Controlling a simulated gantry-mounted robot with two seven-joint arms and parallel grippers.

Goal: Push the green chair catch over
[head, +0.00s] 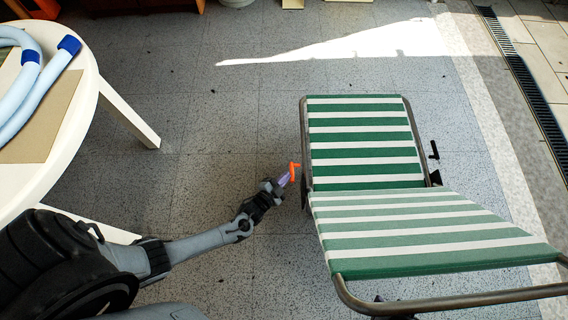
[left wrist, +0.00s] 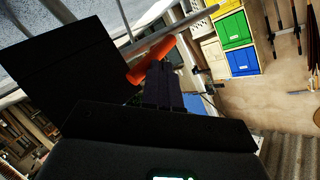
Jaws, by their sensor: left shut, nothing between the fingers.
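The green-and-white striped folding chair (head: 365,140) stands at the right of the middle in the head view, on a metal tube frame. A small orange catch (head: 294,169) sits by the left side of its frame, near the bend between the two striped panels. The catch also shows in the left wrist view (left wrist: 151,59), beside a metal tube. My left gripper (head: 284,179) is shut and empty, with its fingertips right at the catch. In the left wrist view the dark fingers (left wrist: 163,82) end just below it; I cannot tell whether they touch. My right gripper is out of view.
A white round table (head: 88,95) with pale blue hose loops (head: 40,80) stands at the left. A black lever (head: 434,150) sticks out on the chair's right side. The tiled floor between table and chair is clear. Colored bins (left wrist: 237,30) show in the left wrist view.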

